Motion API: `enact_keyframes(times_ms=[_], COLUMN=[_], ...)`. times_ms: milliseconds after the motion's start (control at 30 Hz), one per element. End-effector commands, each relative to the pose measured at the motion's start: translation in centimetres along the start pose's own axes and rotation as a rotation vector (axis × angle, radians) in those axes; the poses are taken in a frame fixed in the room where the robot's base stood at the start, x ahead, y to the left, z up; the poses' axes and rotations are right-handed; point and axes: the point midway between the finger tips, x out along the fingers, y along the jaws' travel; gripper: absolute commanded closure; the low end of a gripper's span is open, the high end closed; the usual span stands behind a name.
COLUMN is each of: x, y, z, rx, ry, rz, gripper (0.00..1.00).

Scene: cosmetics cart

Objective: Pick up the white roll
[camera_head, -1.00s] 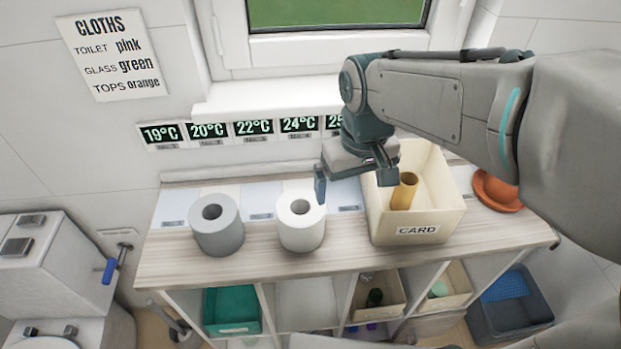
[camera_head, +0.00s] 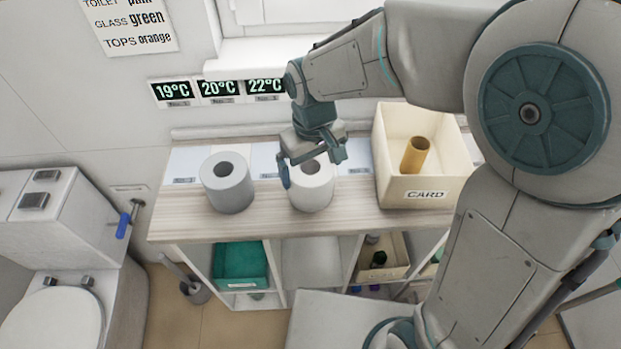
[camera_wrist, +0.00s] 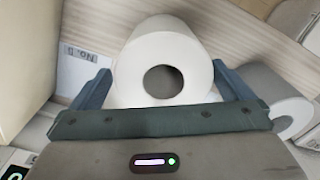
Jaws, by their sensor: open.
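The white roll (camera_head: 312,190) stands upright on the wooden cart top (camera_head: 350,219), between the grey roll and the card box. My gripper (camera_head: 313,172) is over it, with the fingers spread and partly hiding its top. In the wrist view the white roll (camera_wrist: 163,62) lies between the two open fingers (camera_wrist: 165,92), its dark core hole facing the camera. I cannot tell how far down the fingers reach beside it. Nothing is held.
A grey roll (camera_head: 227,184) stands to the left; its edge shows in the wrist view (camera_wrist: 275,95). A cream box (camera_head: 400,193) labelled CARD, holding a brown cardboard tube (camera_head: 416,155), stands to the right. A wall with temperature displays (camera_head: 218,89) rises behind.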

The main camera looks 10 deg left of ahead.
Motion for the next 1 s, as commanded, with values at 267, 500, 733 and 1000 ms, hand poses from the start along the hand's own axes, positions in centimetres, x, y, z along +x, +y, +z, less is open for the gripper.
enact_keyframes(times_ms=[267,500,733,1000], x=[3.9,4.7,4.7,4.6], y=[-0.4,-0.3,-0.3,-0.3], z=[-0.2,-0.2,-0.3,-0.3], rx=[-0.001,0.0,0.0,0.0], ry=[-0.004,-0.001,0.0,0.001], rz=[0.0,0.0,0.0,0.0], gripper=[0.0,0.0,0.39,0.4])
